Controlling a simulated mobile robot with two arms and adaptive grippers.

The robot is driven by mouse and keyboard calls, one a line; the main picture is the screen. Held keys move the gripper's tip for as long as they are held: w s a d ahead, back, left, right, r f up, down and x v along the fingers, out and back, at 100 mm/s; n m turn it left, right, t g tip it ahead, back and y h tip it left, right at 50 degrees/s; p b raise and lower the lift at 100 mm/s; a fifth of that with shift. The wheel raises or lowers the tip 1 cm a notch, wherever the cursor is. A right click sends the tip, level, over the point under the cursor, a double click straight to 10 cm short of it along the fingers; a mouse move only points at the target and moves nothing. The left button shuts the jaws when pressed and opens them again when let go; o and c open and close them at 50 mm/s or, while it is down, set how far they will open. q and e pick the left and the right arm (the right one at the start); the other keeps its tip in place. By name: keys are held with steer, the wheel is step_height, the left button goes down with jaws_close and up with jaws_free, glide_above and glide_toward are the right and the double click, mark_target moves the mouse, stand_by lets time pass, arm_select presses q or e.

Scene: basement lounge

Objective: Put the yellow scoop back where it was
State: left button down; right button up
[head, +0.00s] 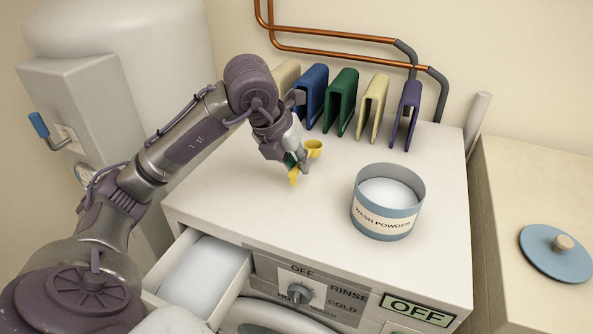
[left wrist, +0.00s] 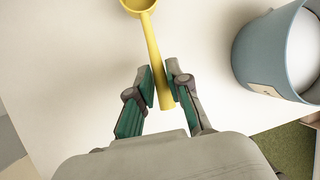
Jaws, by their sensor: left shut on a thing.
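The yellow scoop (head: 313,148) is held by its handle in my left gripper (head: 300,170), above the white top of the washing machine (head: 250,205). In the left wrist view the scoop (left wrist: 150,45) has its handle between the fingertips of the gripper (left wrist: 160,85), with its round bowl pointing away. The wash powder tub (head: 388,230), blue-grey with a label, stands open to the right of the scoop with white powder inside. It also shows in the left wrist view (left wrist: 262,55). My right gripper is not in view.
Several folded coloured things stand along the back, including a blue one (head: 312,95), a green one (head: 342,98) and a purple one (head: 405,112). The detergent drawer (head: 243,275) is pulled out at the front left with white powder in it. A blue lid (head: 545,265) lies on the right-hand surface.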

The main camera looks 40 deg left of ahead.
arm_select(q)
step_height(320, 180, down, 3)
steer(key=shift+r, duration=0.15)
steer(key=shift+f, duration=0.2)
steer(key=c, duration=1.1)
jaws_free()
